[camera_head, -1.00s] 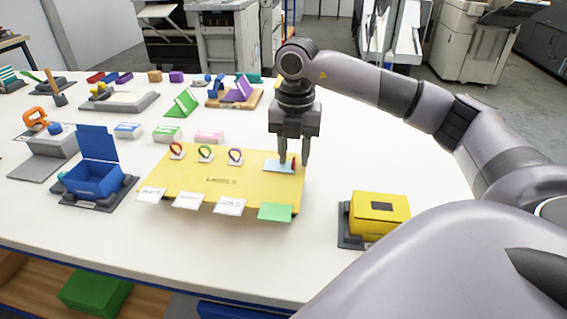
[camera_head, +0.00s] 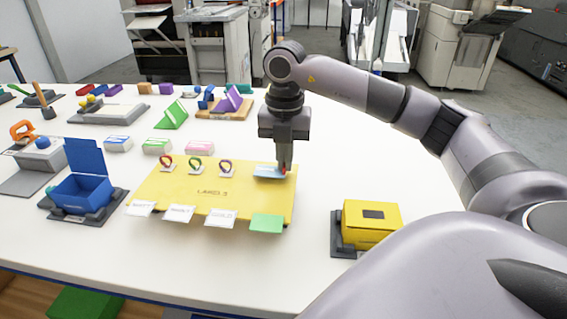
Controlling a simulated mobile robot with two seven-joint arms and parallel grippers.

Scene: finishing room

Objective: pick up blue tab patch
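The blue tab patch (camera_head: 267,172) is a light blue flat piece at the back right of the yellow label board (camera_head: 200,192). A small red bit shows at its right end, by my fingertips. My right gripper (camera_head: 285,168) points straight down there, its fingers close together on the patch's right end. I cannot tell whether the patch is clear of the board. My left gripper is not in view.
Three coloured rings (camera_head: 196,166) stand along the board's back, and white cards (camera_head: 180,214) and a green card (camera_head: 266,223) lie along its front. A blue open box (camera_head: 82,192) is left, a yellow box (camera_head: 371,222) right. The table between board and yellow box is clear.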

